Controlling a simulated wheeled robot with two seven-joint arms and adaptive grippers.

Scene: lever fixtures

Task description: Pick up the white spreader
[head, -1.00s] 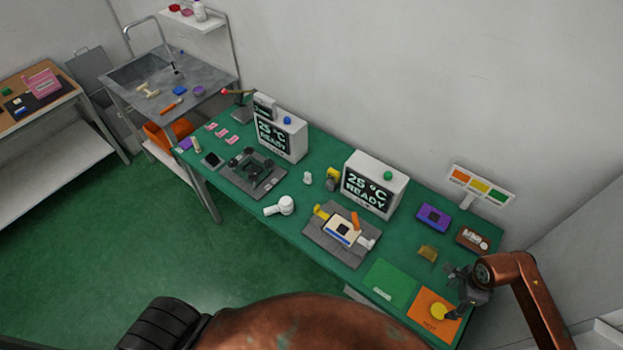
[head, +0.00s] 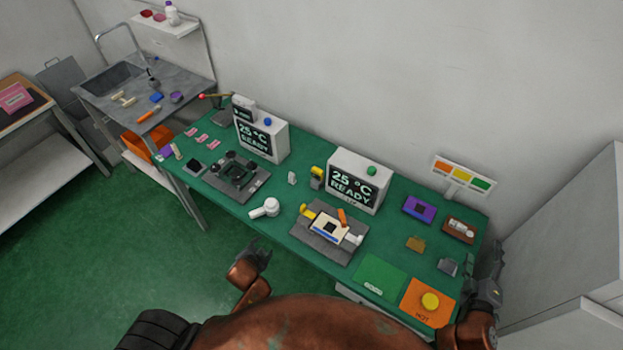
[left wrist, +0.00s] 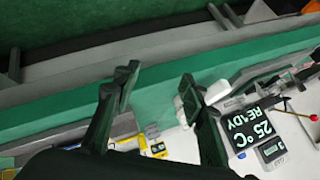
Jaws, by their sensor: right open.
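A small upright white piece (head: 292,178) stands on the green bench between the two display boxes. A larger white tool with a round head and handle (head: 264,208) lies near the front edge. I cannot tell for sure which is the white spreader. My left gripper (head: 258,256) is in front of the bench edge, below the larger white tool, and holds nothing. In the left wrist view its fingers (left wrist: 158,88) are apart, with the bench edge beyond. My right gripper (head: 488,285) is open and empty at the bench's right end, beside the orange mat.
Two white READY display boxes (head: 262,138) (head: 357,182) stand along the back. A dark fixture (head: 237,178) and a grey fixture plate with a cream block (head: 328,230) sit in front. A green mat (head: 380,272) and an orange HOT mat (head: 428,303) lie at right.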

